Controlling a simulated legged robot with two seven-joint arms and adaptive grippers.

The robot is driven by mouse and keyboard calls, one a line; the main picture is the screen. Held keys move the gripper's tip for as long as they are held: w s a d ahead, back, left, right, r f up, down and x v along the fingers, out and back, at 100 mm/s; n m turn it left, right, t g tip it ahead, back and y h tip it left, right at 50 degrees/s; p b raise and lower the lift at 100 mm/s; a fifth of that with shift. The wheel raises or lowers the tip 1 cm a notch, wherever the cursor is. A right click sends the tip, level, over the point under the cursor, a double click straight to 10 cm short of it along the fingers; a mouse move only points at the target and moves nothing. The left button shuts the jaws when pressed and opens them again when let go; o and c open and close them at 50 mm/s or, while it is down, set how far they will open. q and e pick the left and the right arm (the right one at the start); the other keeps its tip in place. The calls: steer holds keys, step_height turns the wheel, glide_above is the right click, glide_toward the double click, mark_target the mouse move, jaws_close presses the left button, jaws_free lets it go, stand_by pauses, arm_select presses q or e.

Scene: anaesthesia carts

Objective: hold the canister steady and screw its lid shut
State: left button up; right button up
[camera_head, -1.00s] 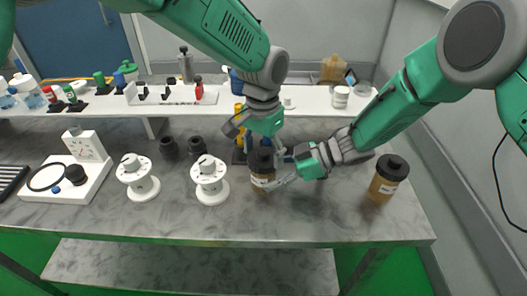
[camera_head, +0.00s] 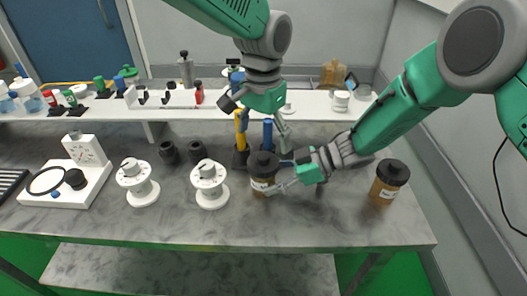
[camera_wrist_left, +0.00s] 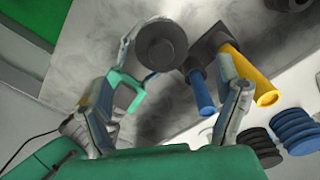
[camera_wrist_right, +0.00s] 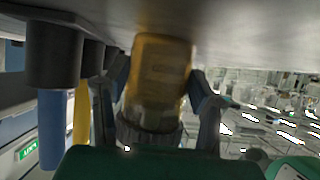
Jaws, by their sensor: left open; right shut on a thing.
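The amber canister (camera_head: 263,187) stands upright on the grey table, with its black lid (camera_head: 263,163) on top. How tightly the lid sits cannot be told. My right gripper (camera_head: 279,175) is shut on the canister body from the right. In the right wrist view the amber body (camera_wrist_right: 160,75) is between the fingers, with the ribbed lid (camera_wrist_right: 148,132) below in that picture. My left gripper (camera_head: 256,124) is open and empty above the lid, apart from it. In the left wrist view the round lid (camera_wrist_left: 161,44) lies between and beyond the spread fingers.
A second amber canister (camera_head: 388,182) stands at the right. Yellow-handled (camera_head: 241,130) and blue-handled (camera_head: 267,134) tools stand in dark holders just behind the held canister. White spools (camera_head: 209,184) are to its left. A white shelf (camera_head: 310,104) runs behind. The front table strip is clear.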

mark_target(263, 156)
steer(key=o, duration=1)
steer(key=shift+c, duration=0.2)
arm_select(q)
step_height(263, 156, up, 5)
steer(key=shift+r, duration=0.2)
arm_select(e)
steer(key=shift+d, duration=0.1)
